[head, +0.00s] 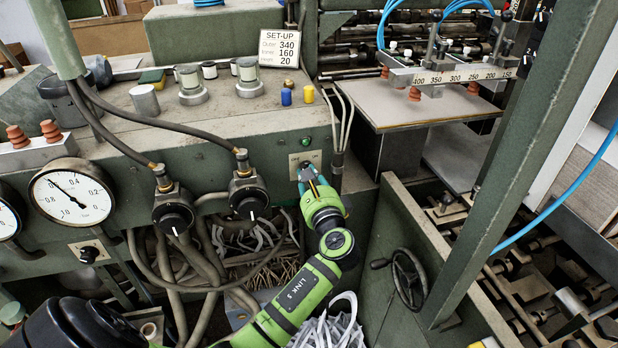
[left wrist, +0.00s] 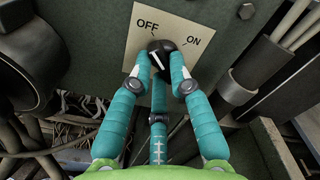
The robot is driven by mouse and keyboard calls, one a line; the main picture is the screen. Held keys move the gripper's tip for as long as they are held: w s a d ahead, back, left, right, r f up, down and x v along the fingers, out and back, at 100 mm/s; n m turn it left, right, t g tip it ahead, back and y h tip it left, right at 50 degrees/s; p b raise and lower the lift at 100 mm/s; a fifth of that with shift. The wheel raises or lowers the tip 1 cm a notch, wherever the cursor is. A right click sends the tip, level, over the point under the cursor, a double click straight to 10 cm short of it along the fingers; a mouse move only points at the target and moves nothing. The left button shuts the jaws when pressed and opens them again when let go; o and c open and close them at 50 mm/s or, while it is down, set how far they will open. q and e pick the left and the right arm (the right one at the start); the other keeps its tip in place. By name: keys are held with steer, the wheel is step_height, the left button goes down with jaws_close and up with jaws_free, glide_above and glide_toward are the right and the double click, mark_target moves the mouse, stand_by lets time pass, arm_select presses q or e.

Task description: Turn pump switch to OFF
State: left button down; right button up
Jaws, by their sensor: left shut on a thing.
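The pump switch is a black knob (left wrist: 163,47) with a white pointer line, on a pale plate (left wrist: 190,22) marked OFF at upper left and ON at right. The upper end of the pointer line leans to the left, toward the OFF mark. In the head view the plate (head: 296,158) sits on the front of the green machine, under a green lamp. My left gripper (head: 310,180) has teal fingers, which also show in the left wrist view (left wrist: 160,75). They are shut on the knob and hide part of it. My right gripper is not in view.
Two black dial knobs (head: 249,201) and a gauge (head: 72,197) are left of the switch. Grey cables (head: 345,110) run down just right of it. A handwheel (head: 408,278) and a slanting green post (head: 520,165) stand to the right. Hoses hang below.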

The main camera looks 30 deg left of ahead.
arm_select(q)
steer(key=c, duration=1.1)
jaws_free()
steer(key=shift+c, duration=0.2)
steer(key=v, duration=1.2)
steer(key=shift+s, duration=0.1)
